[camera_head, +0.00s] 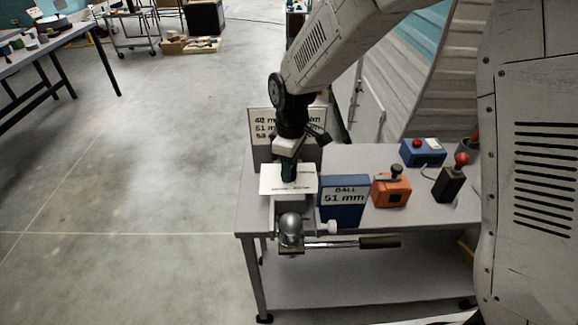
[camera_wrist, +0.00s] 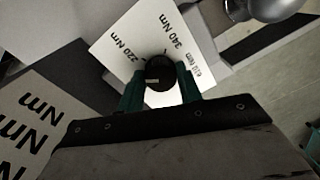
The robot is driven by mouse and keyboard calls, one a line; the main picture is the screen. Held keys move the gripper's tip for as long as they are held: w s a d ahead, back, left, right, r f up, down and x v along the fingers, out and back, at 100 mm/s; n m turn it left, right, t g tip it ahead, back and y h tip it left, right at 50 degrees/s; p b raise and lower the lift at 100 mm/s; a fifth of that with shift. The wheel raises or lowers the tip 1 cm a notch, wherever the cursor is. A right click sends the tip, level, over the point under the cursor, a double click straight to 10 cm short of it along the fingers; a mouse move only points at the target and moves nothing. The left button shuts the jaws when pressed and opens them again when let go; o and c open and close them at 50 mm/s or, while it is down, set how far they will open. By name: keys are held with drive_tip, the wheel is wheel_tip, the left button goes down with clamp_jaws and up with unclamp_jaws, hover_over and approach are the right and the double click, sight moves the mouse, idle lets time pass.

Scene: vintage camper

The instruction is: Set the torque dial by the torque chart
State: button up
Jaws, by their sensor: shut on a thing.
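My gripper (camera_head: 289,178) points down over the white dial plate (camera_head: 268,184) at the front of the bench. In the wrist view its green fingers (camera_wrist: 160,82) are shut on the dark round torque dial (camera_wrist: 158,68). I cannot tell surely which value the dial points to. The torque chart (camera_head: 262,127) stands behind, partly hidden by my arm; its rows start with 48, 51 and 59. A blue sign (camera_head: 345,198) reads BALL 51 mm.
A grey hitch ball (camera_head: 291,226) sits at the bench's front edge, beside a bar with a black handle (camera_head: 380,242). An orange box (camera_head: 391,191), a black lever box with red knob (camera_head: 450,180) and a blue button box (camera_head: 422,152) stand right.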

drive_tip(key=m, duration=0.5)
drive_tip(key=shift+m, duration=0.3)
drive_tip(key=m, duration=0.5)
drive_tip(key=shift+s+m+t, duration=0.1)
drive_tip(key=shift+m+t, duration=0.2)
drive_tip(key=m, duration=0.5)
drive_tip(key=shift+a, duration=0.15)
drive_tip(key=shift+m, duration=2.4)
drive_tip(key=o, duration=1)
